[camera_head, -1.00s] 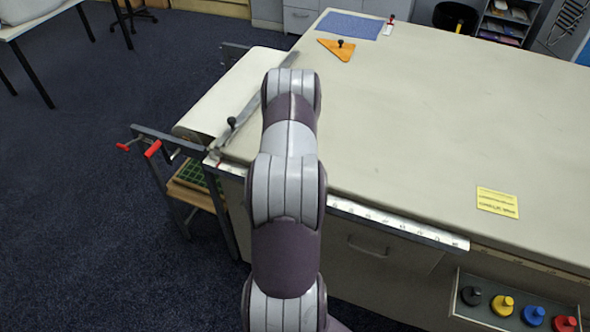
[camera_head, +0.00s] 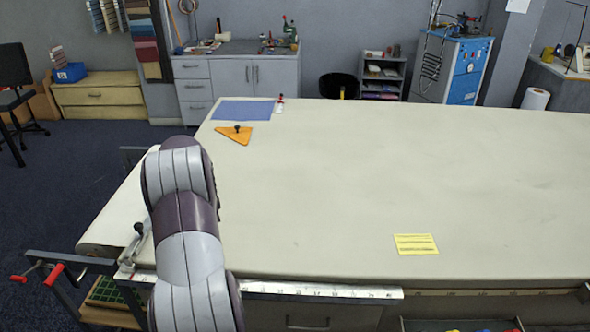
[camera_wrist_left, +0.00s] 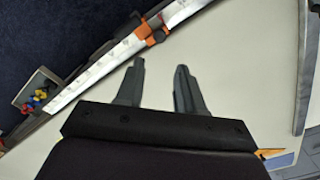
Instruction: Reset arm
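My left arm (camera_head: 185,230) rises over the left end of the long cloth table (camera_head: 400,170) in the head view, and its own links hide the gripper there. In the left wrist view my left gripper (camera_wrist_left: 157,80) has its two fingers apart, with nothing between them but the pale table top beneath. My right arm and right gripper are not in view.
An orange triangle with a black knob (camera_head: 234,136), a blue sheet (camera_head: 243,111) and a yellow note (camera_head: 415,244) lie on the table. A metal ruler (camera_head: 320,291) runs along the front edge. A red-handled clamp frame (camera_head: 55,272) juts out left. Much of the top is clear.

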